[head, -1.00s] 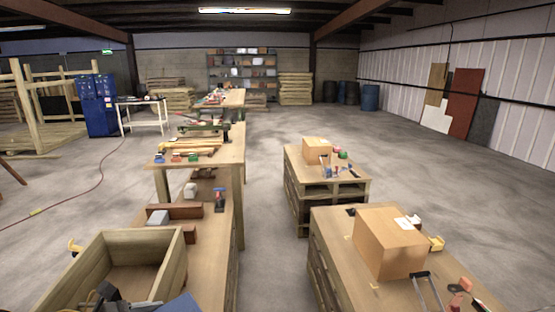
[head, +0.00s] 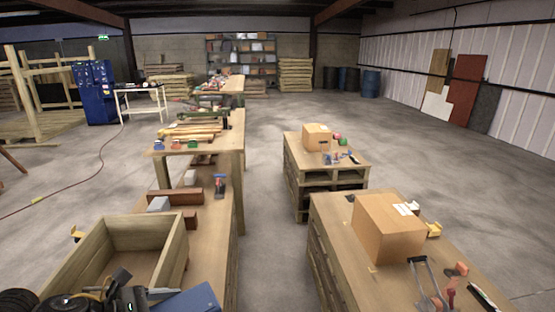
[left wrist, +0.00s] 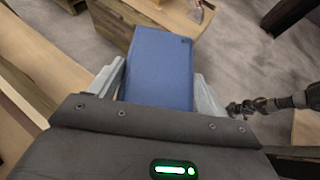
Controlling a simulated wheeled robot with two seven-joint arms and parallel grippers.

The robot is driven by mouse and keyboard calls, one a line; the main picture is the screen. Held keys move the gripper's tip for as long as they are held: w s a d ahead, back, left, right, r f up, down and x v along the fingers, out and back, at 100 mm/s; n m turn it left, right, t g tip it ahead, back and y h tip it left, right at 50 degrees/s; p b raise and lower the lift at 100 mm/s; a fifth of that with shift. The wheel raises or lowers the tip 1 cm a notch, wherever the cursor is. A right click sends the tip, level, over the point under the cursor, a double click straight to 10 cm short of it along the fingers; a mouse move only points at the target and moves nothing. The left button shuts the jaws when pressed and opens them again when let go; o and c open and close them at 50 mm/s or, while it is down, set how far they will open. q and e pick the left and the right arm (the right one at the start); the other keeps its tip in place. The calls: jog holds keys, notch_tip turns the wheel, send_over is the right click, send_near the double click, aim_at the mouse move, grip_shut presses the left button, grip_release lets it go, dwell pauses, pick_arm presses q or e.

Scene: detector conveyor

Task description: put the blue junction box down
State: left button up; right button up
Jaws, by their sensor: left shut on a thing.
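The blue junction box shows at the bottom edge of the head view (head: 190,301) and large in the left wrist view (left wrist: 160,68). My left gripper (left wrist: 156,88) is shut on it, with one pale finger against each side. In the head view my left gripper (head: 150,297) is at the bottom, in front of the open wooden crate (head: 172,250). The underside of the box is hidden, so I cannot tell its height over the bench. My right gripper is not in view.
The left workbench (head: 217,235) holds the crate, brown blocks (head: 175,196) and a grey block (head: 158,204). A bare strip runs right of the crate. Across the aisle, a pallet-like bench (head: 338,228) holds a cardboard box (head: 388,229) and hand tools.

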pick_arm(q)
jog(key=shift+a, duration=0.25)
jog(key=shift+s+a+f+b, duration=0.1)
jog(key=shift+a+f+b, duration=0.05)
jog(key=shift+f+b, duration=0.75)
jog(key=shift+f, duration=0.05)
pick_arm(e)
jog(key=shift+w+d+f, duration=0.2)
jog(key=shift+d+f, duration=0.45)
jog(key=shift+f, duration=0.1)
pick_arm(q)
jog(key=shift+r, duration=0.1)
